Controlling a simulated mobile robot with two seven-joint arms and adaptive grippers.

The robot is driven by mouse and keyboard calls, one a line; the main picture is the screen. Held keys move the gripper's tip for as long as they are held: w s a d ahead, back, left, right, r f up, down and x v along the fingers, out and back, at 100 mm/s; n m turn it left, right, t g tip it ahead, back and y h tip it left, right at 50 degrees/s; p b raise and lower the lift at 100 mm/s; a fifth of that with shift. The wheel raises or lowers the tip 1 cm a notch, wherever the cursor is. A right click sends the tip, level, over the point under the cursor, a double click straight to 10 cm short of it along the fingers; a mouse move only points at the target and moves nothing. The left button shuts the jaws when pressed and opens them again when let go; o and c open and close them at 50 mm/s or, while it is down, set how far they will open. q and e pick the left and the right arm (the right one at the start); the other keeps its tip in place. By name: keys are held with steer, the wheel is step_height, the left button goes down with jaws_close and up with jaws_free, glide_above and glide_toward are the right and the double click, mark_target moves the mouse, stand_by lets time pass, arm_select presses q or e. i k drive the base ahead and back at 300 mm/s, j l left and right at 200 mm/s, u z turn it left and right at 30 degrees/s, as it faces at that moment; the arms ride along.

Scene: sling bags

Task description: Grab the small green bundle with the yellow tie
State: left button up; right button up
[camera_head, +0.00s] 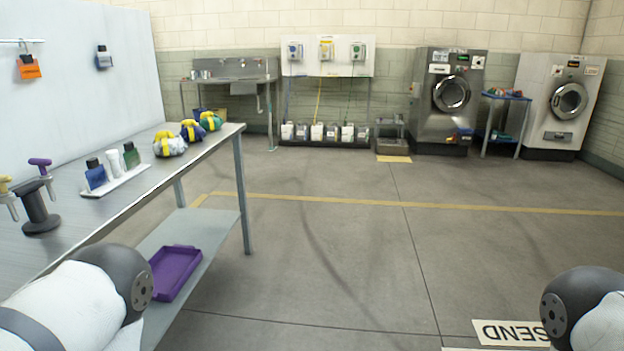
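The small green bundle with the yellow tie (210,120) sits on the metal table at the left, nearest the table's far end. A blue bundle with a yellow tie (191,131) is just in front of it, and a white bundle with a yellow tie (170,144) is nearer still. The bundles stand close together in a row; I cannot tell whether they touch. Parts of my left arm show at the lower left and of my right arm at the lower right. Neither gripper is in view.
On the metal table (75,222) stand a white tray (118,181) with several bottles and a dark holder (36,208) with spray heads. A purple tray (175,272) lies on the lower shelf. The floor right of the table is open. Washers (447,100) stand at the back.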

mark_target(209, 122)
steer(key=i+u, duration=0.15)
steer(key=i, duration=0.3)
steer(key=i+l+u, duration=0.15)
steer(key=i, duration=0.3)
steer(key=i+l+u, duration=0.15)
steer(key=i, duration=0.3)
steer(key=i+l+u, duration=0.15)
steer(key=i, duration=0.25)
steer(key=i+l+u, duration=0.15)
steer(key=i+l, duration=0.15)
steer(key=i, duration=0.15)
